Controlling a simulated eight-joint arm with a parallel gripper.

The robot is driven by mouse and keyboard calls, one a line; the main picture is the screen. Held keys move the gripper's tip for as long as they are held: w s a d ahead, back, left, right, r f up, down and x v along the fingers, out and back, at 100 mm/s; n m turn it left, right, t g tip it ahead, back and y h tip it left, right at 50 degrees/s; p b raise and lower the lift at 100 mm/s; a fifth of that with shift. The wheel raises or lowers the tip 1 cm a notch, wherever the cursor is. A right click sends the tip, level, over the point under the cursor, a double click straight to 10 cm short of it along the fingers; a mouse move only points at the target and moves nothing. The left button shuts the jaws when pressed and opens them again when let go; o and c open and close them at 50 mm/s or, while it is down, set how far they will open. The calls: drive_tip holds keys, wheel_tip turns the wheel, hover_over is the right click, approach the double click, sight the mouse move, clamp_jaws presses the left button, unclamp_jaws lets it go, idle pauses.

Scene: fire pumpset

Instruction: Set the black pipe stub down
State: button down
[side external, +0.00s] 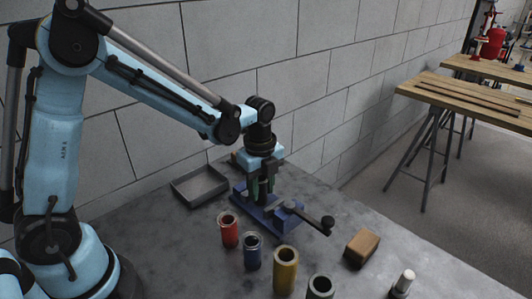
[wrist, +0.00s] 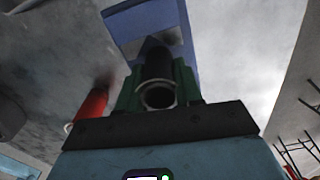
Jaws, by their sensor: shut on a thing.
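My gripper (side external: 262,188) points down over the blue vise (side external: 281,220) on the grey table. In the wrist view its green fingers (wrist: 158,92) are shut on the black pipe stub (wrist: 158,67), one on each side. The stub's round open end with a pale rim faces the wrist camera. The blue vise (wrist: 117,20) lies beyond the stub in that view. In the side view the stub is mostly hidden by the fingers. I cannot tell whether its lower end touches the vise.
Red (side external: 229,231), blue (side external: 252,252), yellow (side external: 286,272) and dark (side external: 320,287) tubes stand upright in front of the vise. A grey tray (side external: 199,186) lies behind left. A wooden block (side external: 361,248) and a pale-topped cylinder (side external: 404,282) are at right. The vise handle (side external: 314,222) sticks out right.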

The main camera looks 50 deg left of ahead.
drive_tip(key=c, duration=0.8)
unclamp_jaws()
drive_tip(key=shift+f, duration=0.1)
drive_tip(key=shift+o, duration=0.2)
wheel_tip(320, 180, up, 12)
drive_tip(key=shift+f, duration=0.15)
drive_tip(key=shift+s+r, duration=0.15)
drive_tip(key=shift+r, duration=0.2)
drive_tip(key=n, duration=0.1)
drive_tip(key=n+t, duration=0.6)
drive_tip(key=n, duration=0.9)
approach(261, 178)
drive_tip(key=s+a, duration=0.1)
drive_tip(key=s, duration=0.3)
drive_tip(key=n, duration=0.2)
drive_tip(key=s+n+t, duration=0.1)
drive_tip(key=shift+a+f, duration=0.15)
drive_tip(key=shift+f, duration=0.15)
